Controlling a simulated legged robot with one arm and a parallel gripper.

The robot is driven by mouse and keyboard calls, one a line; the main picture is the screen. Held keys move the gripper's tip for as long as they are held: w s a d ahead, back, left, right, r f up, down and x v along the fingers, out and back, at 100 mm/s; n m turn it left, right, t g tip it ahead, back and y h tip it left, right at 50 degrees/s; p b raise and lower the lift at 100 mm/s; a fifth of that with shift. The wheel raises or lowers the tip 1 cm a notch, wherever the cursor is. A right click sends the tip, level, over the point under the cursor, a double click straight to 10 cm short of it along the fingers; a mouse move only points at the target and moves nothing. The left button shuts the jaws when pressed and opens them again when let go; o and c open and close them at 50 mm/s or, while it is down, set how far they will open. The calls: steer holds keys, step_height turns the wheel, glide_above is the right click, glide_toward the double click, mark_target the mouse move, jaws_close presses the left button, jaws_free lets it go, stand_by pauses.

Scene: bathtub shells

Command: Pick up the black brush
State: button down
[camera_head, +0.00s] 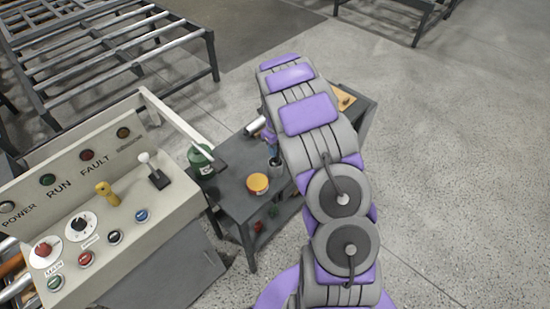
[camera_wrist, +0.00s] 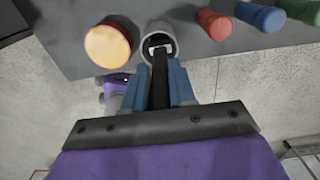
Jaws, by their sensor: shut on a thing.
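In the wrist view, my gripper (camera_wrist: 160,68) has its blue fingers closed on both sides of a dark, narrow bar, which looks like the handle of the black brush (camera_wrist: 160,90). The far end of the brush overlaps the mouth of a grey cup (camera_wrist: 146,38); I cannot tell how deep it sits in it. The cup also shows in the head view (camera_head: 275,169), on a dark grey table (camera_head: 232,184). In the head view my arm hides most of the gripper, and the brush cannot be made out.
An orange-lidded jar (camera_head: 258,184) stands beside the cup. A green bottle (camera_head: 201,160) stands at the table's left end. Red, blue and green round items (camera_wrist: 258,16) lie right of the cup in the wrist view. A control panel (camera_head: 110,205) is close at left. Floor at right is clear.

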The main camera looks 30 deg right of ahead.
steer(key=shift+d, duration=0.45)
steer(key=shift+a+r, duration=0.15)
steer(key=shift+a, duration=0.25)
steer(key=r+p, duration=0.1)
steer(key=r, duration=0.3)
steer(key=r+p, duration=0.1)
steer(key=r, duration=0.4)
steer(key=shift+d, duration=0.2)
steer(key=shift+r, duration=0.3)
steer(key=shift+a+r, duration=0.1)
steer(key=shift+a, duration=0.4)
steer(key=shift+d, duration=0.35)
steer(key=shift+a, duration=0.15)
